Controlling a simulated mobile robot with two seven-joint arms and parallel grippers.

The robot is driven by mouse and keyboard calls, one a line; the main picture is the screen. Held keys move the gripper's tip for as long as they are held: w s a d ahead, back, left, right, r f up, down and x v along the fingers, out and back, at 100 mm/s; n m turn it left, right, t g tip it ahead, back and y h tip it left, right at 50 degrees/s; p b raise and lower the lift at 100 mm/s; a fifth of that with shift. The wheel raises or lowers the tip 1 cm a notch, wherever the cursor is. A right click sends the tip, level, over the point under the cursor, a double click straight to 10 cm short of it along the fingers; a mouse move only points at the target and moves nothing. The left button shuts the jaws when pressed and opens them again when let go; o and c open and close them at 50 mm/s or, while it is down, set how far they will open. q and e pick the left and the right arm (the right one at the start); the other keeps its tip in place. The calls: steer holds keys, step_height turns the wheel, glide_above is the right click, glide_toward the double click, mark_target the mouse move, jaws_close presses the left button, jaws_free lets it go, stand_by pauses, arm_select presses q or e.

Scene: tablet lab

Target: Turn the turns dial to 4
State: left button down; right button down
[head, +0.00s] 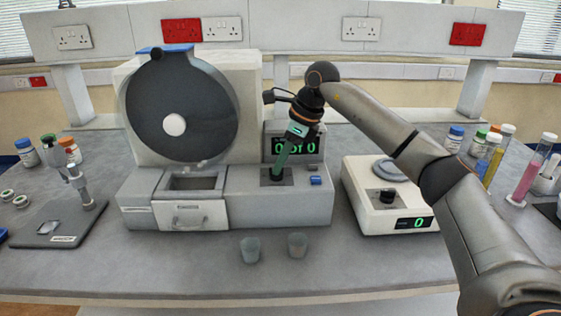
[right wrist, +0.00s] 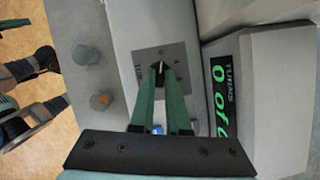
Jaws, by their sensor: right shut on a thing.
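The machine (head: 300,205) has a big dark disc, and its green display (head: 291,146) reads "0 of 0". In the right wrist view the display (right wrist: 222,100), labelled TURNS, is cut off by the frame's edge. The turns dial (right wrist: 158,66) is a small black knob with a pale mark, on a dark square plate. My right gripper (head: 277,178) reaches down to it from above. In the right wrist view its green fingers (right wrist: 161,76) are shut on the dial from both sides. In the head view the fingers hide most of the dial.
A blue button (head: 315,180) is just right of the dial. Two small cups (head: 250,250) (head: 297,245) stand in front of the machine. A white balance-like device (head: 375,215) with a black knob and display "0" is to the right. Bottles and tubes stand farther right.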

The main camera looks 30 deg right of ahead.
steer(key=shift+m, duration=0.3)
steer(key=shift+a+r+m+t+h+p, duration=0.1)
steer(key=shift+m+t+h+p, duration=0.3)
steer(key=shift+m, duration=0.5)
steer(key=shift+s+a+m+h+p, duration=0.1)
steer(key=shift+m+h+p, duration=0.25)
steer(key=shift+m, duration=0.85)
steer(key=m+h, duration=0.1)
steer(key=m, duration=0.1)
steer(key=m+h, duration=0.1)
steer(key=m, duration=0.1)
steer(key=shift+a+m+t+p, duration=0.2)
steer(key=shift+m+t+p, duration=0.1)
steer(key=shift+m, duration=0.4)
steer(key=c, duration=0.9)
jaws_free()
steer(key=v, duration=1.2)
steer(key=shift+r, duration=0.25)
